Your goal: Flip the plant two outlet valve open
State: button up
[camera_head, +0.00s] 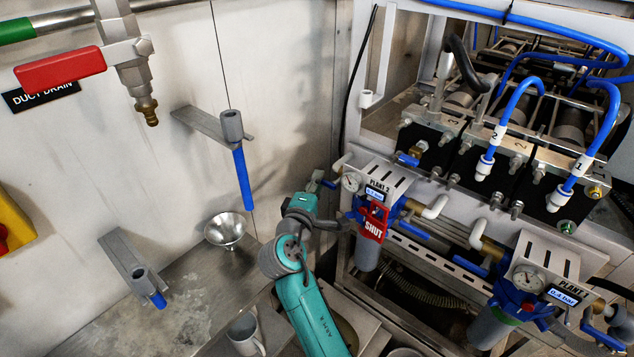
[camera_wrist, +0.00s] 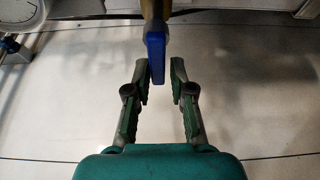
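The plant two unit, with a gauge and a "PLANT 2" label (camera_head: 377,190), stands in the middle of the head view. A small blue valve handle (camera_head: 329,184) shows at its left, beside my gripper (camera_head: 317,180). In the wrist view, a blue lever (camera_wrist: 156,55) on a brass-coloured body points down towards my gripper (camera_wrist: 161,78). The fingers are apart, and the lever's tip appears in the gap between them, nearer the left finger. No grip on it shows. I cannot tell the depth between lever and fingers.
The plant one unit (camera_head: 540,277) stands at the lower right. A metal funnel (camera_head: 225,229) and a mug (camera_head: 245,333) are left of my arm. Blue hoses (camera_head: 601,113) run at the upper right.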

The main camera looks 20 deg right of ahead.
jog(key=v, duration=1.2)
